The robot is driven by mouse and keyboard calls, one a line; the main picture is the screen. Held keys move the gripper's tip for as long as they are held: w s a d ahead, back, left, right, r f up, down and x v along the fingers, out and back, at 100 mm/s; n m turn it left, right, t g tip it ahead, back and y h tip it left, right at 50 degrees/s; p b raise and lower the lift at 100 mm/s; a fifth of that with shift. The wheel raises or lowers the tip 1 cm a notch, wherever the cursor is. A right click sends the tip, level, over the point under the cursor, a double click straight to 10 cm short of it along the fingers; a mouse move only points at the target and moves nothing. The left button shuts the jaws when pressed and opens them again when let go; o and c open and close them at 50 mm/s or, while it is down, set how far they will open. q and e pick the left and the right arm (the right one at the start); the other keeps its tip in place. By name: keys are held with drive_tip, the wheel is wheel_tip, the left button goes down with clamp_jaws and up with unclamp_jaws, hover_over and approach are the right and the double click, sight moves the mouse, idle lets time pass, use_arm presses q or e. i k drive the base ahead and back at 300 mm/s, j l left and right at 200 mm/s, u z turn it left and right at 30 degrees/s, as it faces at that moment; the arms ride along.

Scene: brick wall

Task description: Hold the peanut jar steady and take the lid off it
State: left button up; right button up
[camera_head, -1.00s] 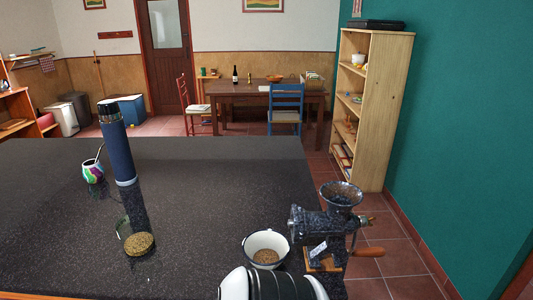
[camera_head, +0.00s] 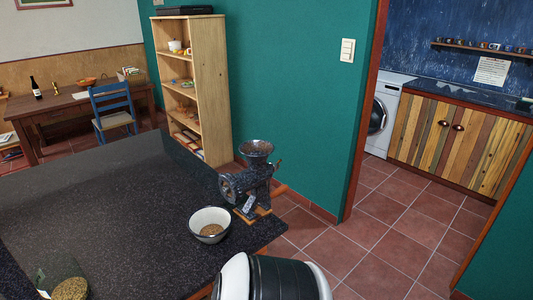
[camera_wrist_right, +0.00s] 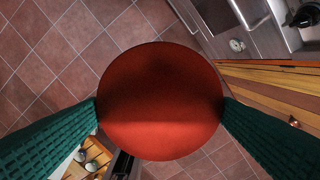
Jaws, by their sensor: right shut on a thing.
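A clear glass jar of peanuts (camera_head: 69,288) is on the dark counter at the bottom left of the head view. No lid shows on it; I cannot tell whether it stands or lies. In the right wrist view my right gripper (camera_wrist_right: 160,105) has its two green fingers shut on opposite edges of a round red lid (camera_wrist_right: 160,95). The lid hangs over tiled floor in that view, and no jar shows beneath it. My right gripper is not seen in the head view. My left gripper is in neither view.
On the dark counter (camera_head: 100,215) stand a white bowl with brown contents (camera_head: 209,222) and a clamped grinder (camera_head: 247,185) at its right edge. A wooden shelf (camera_head: 211,100) is behind. Tiled floor (camera_head: 385,225) lies open to the right, leading to a doorway.

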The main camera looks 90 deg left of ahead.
sight(58, 275)
drive_tip(key=k+j+z, duration=0.1)
drive_tip(key=z, duration=0.4)
drive_tip(key=k+z, duration=0.1)
drive_tip(key=z, duration=0.4)
drive_tip(key=k+z, duration=0.1)
drive_tip(key=z, duration=0.4)
drive_tip(key=k+z, duration=0.15)
drive_tip(key=z, duration=0.3)
drive_tip(key=l+z, duration=0.15)
drive_tip(key=z, duration=3.6)
drive_tip(key=i+j+z, duration=0.15)
drive_tip(key=z, duration=0.25)
drive_tip(key=i+j+z, duration=0.2)
drive_tip(key=z, duration=0.2)
